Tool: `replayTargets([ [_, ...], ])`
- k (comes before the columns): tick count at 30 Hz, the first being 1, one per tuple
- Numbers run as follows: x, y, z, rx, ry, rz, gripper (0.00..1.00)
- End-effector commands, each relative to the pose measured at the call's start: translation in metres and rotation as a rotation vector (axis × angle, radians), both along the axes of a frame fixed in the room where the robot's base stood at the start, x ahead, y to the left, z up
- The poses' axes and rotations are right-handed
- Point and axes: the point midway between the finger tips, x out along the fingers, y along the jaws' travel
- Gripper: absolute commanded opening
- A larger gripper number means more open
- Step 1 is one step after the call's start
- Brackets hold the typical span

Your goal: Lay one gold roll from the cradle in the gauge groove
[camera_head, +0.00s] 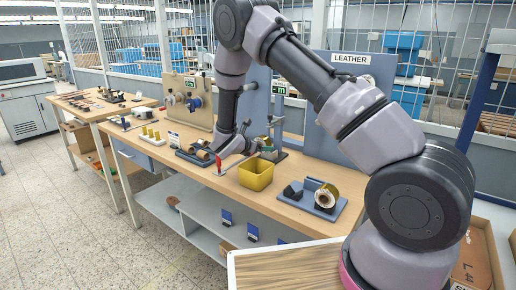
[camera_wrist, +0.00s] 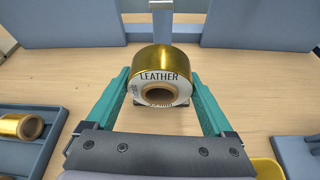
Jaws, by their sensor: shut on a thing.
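In the wrist view, a gold roll (camera_wrist: 160,62) with a white end face marked LEATHER sits between the teal fingers of my gripper (camera_wrist: 160,92). The gripper is shut on it, and its brown core faces the camera. A dark edge shows below the roll; I cannot tell whether the roll touches anything there. In the head view, a blue tray (camera_head: 181,154) with rolls stands left of my gripper. Its edge and one gold roll (camera_wrist: 22,126) show at the left of the wrist view. I cannot clearly make out the gauge groove.
A yellow bin (camera_head: 256,174) stands in front of my gripper. Another blue stand (camera_head: 318,210) with a gold roll (camera_head: 326,198) is to the right. A grey post (camera_wrist: 161,24) rises behind the held roll, before blue panels (camera_wrist: 90,22). Bare tabletop (camera_wrist: 85,65) lies beside the fingers.

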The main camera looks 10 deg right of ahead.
Motion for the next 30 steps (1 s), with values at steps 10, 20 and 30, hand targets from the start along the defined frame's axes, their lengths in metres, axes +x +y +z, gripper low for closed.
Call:
replayTargets([
  [10,0.018,-0.018,-0.001,0.0,0.0,-0.001,0.23],
  [20,0.034,-0.034,-0.002,0.0,0.0,-0.002,0.23],
  [30,0.038,-0.038,-0.014,-0.001,0.001,0.001,0.23],
])
